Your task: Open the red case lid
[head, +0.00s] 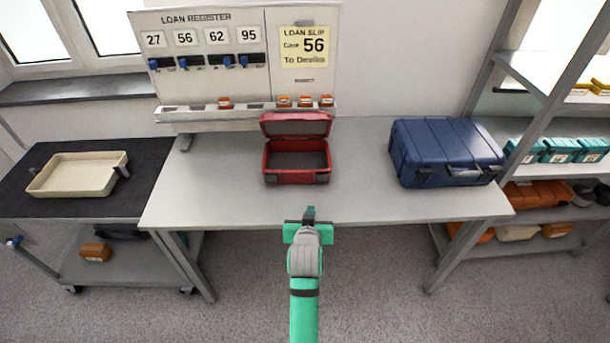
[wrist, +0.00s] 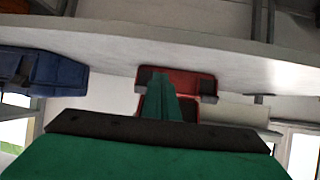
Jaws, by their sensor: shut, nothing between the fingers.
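A closed blue case (head: 447,152) stands right on the table. The loan register board (head: 225,55) is behind, with a slip reading "Case 56". A beige tray (head: 78,174) sits on a cart at left. Shelves (head: 560,200) with teal and orange boxes stand at right. Table front is clear.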

